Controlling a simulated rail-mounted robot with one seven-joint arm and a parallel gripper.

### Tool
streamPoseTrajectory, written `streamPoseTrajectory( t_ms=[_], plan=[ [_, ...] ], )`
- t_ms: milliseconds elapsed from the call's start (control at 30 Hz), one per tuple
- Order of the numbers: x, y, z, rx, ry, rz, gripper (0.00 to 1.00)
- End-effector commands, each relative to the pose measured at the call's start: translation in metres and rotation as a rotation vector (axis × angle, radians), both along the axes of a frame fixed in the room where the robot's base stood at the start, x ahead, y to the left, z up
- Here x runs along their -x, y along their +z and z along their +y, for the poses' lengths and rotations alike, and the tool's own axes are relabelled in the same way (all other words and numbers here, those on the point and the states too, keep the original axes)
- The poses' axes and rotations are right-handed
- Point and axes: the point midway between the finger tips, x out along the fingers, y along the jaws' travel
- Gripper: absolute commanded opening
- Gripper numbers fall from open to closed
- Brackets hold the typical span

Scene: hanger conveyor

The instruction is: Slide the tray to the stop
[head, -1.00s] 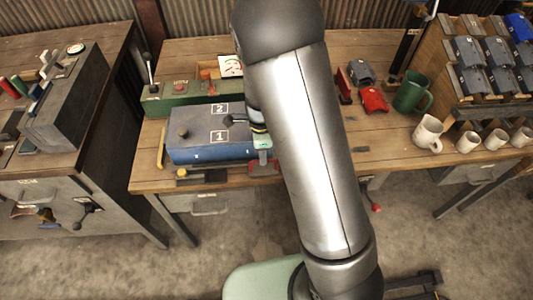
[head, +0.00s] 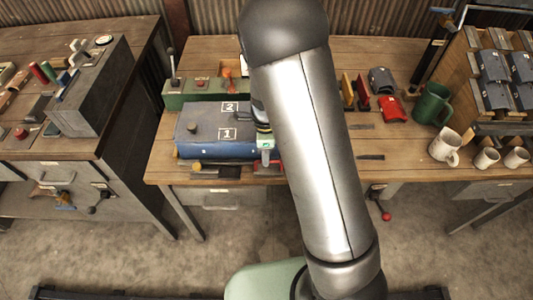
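No thing is plainly recognisable as the tray, and no stop can be made out. A blue box with a grey top (head: 212,128) marked 1 and 2 sits on the middle workbench, left of my arm. My gripper (head: 265,158) is at the box's right end, mostly hidden behind my arm. Only a dark wrist part and a pale green piece show there. Its fingers cannot be made out, nor whether it touches the box or holds anything.
A green control box (head: 205,92) with a lever stands behind the blue box. Right of my arm are a red block (head: 391,109), a green mug (head: 432,104) and several pale mugs (head: 445,147). A grey machine (head: 95,85) stands on the left bench.

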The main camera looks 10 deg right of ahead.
Motion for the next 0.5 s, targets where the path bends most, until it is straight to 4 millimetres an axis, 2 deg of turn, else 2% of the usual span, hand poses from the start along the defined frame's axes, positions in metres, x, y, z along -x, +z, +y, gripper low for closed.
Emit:
streamPoseTrajectory(
  t_ms=[167, 267, 500],
  plan=[
    [-0.001, 0.005, -0.001, 0.001, 0.000, 0.000, 0.20],
    [-0.004, 0.017, -0.001, 0.000, -0.001, -0.002, 0.20],
    [-0.015, 0.072, -0.002, 0.000, 0.001, -0.005, 0.20]
  ],
)
